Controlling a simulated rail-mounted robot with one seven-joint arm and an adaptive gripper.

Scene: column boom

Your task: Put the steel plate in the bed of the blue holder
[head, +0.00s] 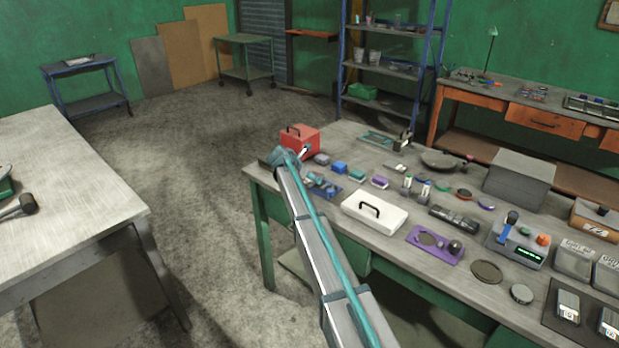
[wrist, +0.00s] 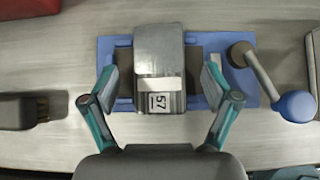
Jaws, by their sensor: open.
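The blue holder (wrist: 106,50) lies on the bench under my gripper, with a dark bed strip showing on both sides of the plate. The steel plate (wrist: 160,50), a grey block with a white label reading 57, lies across the middle of the holder. Its far end reaches past the holder's far edge. I cannot tell if it sits fully down in the bed. My gripper (wrist: 160,85) is open, one finger on each side of the plate, with gaps between.
A lever with a blue ball (wrist: 297,105) stands at the holder's right. A dark brush-like object (wrist: 22,111) lies to the left. A red box (head: 300,138) stands behind, and a white case (head: 375,211) nearer. Several small items crowd the bench to the right.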

